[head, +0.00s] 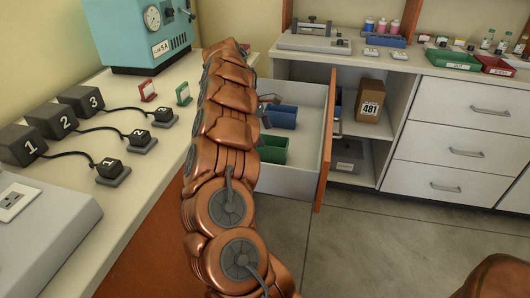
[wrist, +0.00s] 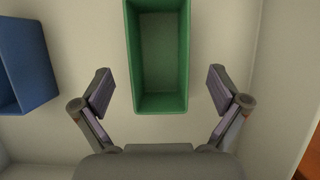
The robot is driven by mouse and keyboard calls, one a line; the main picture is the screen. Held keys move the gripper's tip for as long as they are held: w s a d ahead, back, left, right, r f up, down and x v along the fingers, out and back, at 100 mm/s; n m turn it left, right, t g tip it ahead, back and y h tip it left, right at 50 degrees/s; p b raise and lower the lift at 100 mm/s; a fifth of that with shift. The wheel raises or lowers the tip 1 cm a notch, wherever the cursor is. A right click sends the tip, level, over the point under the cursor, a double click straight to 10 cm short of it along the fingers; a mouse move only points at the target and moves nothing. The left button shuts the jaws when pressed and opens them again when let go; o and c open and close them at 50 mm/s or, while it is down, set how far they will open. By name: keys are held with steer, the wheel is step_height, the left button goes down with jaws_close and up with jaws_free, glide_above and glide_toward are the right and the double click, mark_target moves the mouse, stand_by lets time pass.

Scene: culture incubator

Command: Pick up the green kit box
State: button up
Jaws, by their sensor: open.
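The green kit box (head: 273,150) sits in an open white drawer in the head view, partly hidden behind my arm. In the wrist view the green kit box (wrist: 161,104) is an open-topped, empty rectangular bin at the top centre, its far end cut off by the frame. My gripper (wrist: 161,88) is open, with one finger on each side of the box's near end. Gaps show between both fingers and the box walls. I cannot tell how high the fingers are above the drawer floor.
Blue bins (head: 282,117) lie in the same drawer; one blue bin (wrist: 27,65) is left of the green box in the wrist view. The drawer wall (wrist: 258,95) is close on the right.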

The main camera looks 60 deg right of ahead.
mark_target(272, 152)
steer(key=shift+b+x, duration=0.5)
steer(key=shift+x, duration=3)
steer(key=shift+w, duration=0.1)
steer(key=shift+f, duration=0.3)
steer(key=c, duration=1)
